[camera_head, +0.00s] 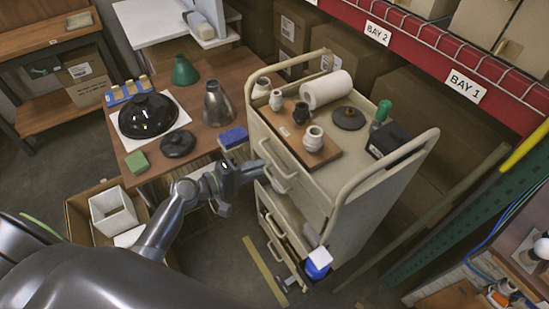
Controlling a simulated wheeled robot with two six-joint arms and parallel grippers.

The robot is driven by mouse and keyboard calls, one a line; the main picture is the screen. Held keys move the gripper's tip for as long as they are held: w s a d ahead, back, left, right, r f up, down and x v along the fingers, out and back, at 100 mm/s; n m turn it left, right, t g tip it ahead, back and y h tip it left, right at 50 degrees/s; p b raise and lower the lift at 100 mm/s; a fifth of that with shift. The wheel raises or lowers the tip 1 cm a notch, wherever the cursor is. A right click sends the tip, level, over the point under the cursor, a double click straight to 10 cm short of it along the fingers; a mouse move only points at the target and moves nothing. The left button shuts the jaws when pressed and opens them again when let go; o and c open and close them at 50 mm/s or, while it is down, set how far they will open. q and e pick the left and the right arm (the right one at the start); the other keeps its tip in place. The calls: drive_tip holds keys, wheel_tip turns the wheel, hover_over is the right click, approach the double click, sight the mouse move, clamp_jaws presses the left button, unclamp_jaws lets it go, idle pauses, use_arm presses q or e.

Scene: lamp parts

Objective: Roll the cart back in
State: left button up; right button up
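The cart (345,190) is a beige drawer cabinet with tubular rails at both ends and several drawer handles on its front. It stands on the floor right of the wooden table, with the Bay 1 rack behind it. My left gripper (256,169) is at the cart's front left, by the upper drawer handles. I cannot tell whether it touches a handle, or whether its fingers are open or shut. My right gripper is not in view.
On the cart top are a paper roll (327,90), a wooden board (288,145) with small fittings and a dark disc (348,118). The table (211,138) holds a black dome (147,114) and metal shades. An open carton (76,216) sits below. Yellow floor tape (264,270) runs before the cart.

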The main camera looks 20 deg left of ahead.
sight(275, 162)
use_arm(q)
drive_tip(key=p+x, duration=0.1)
drive_tip(key=x, duration=0.5)
drive_tip(key=shift+w+d, duration=0.2)
drive_tip(key=shift+w, duration=0.05)
drive_tip(key=shift+c, duration=0.2)
clamp_jaws()
